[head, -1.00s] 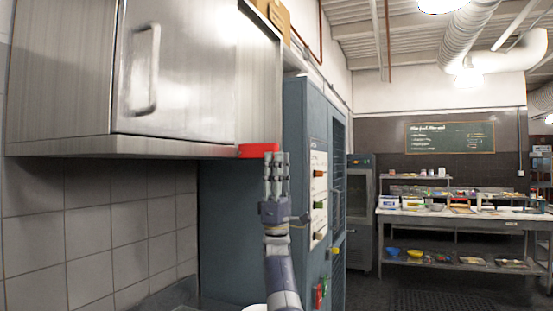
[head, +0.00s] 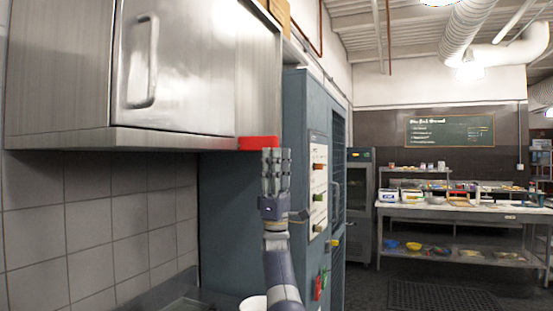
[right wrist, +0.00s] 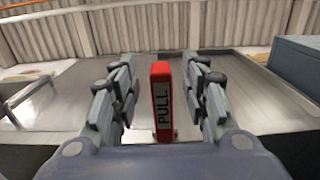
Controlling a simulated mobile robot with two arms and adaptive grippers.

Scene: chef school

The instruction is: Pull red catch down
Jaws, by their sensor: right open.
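The red catch (head: 258,143) sits under the bottom right corner of the steel wall cabinet (head: 70,141). In the right wrist view the red catch (right wrist: 161,100) carries the word PULL and stands between my two fingers. My right gripper (head: 275,158) is raised, pointing up, just below and in front of the catch. In the right wrist view my right gripper (right wrist: 160,88) is open, with a gap between each finger and the catch. My left gripper is not in view.
A tall blue-grey cabinet (head: 240,220) stands right behind my right arm. A tiled wall (head: 95,210) is at the left, below the steel cabinet. A white bowl (head: 253,304) is low beside my arm. Work tables (head: 470,214) stand far off at the right.

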